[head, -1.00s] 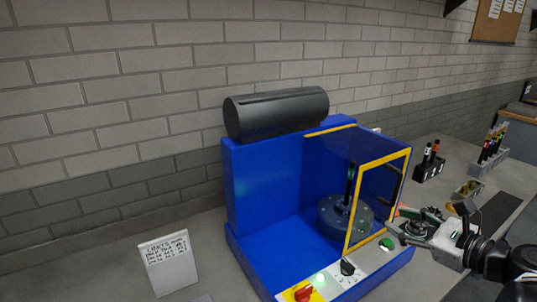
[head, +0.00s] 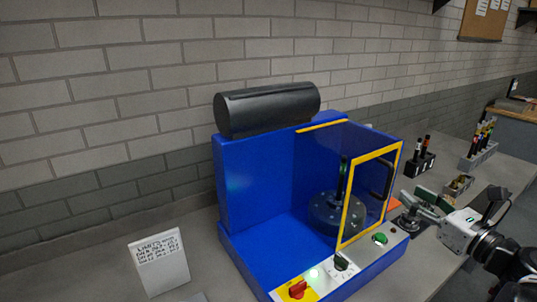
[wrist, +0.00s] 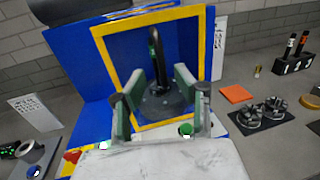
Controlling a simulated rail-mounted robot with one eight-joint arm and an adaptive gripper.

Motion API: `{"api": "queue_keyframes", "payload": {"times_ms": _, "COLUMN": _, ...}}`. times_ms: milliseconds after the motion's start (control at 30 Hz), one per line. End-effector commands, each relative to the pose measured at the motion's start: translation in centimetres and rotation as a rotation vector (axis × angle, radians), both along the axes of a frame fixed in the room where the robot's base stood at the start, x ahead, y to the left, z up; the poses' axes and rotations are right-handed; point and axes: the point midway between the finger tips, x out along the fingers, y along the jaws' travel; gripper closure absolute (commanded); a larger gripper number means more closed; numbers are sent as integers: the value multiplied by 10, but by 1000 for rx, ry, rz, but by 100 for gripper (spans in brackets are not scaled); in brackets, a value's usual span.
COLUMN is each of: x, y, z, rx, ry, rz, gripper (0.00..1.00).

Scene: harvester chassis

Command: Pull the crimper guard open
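The crimper guard (head: 371,155) is a clear panel in a yellow frame on the front of the blue crimper (head: 262,170). It looks shut, and its frame also fills the middle of the wrist view (wrist: 103,60). A dark curved handle (head: 388,180) shows on it in the head view. My gripper (head: 424,203) is open and empty, to the right of the guard and apart from it. In the wrist view its green-padded fingers (wrist: 153,100) stand wide apart before the frame. A black upright bar shows between them; I cannot tell whether it is the handle or a post inside.
A front panel holds a green button (head: 380,239), a black knob (head: 341,263) and a red switch (head: 297,290). A white sign (head: 160,262) stands left. An orange pad (wrist: 236,94), a dark mat with metal parts (wrist: 264,117) and a marker holder (wrist: 293,64) lie right.

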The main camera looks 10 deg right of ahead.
Motion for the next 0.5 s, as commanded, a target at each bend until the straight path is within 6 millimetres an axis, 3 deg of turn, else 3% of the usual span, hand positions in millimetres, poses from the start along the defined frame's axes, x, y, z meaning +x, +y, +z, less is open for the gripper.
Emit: {"api": "queue_keyframes", "payload": {"times_ms": 500, "x": 68, "y": 19, "z": 0, "rx": -1, "ry": 0, "rz": 3, "gripper": 70}}
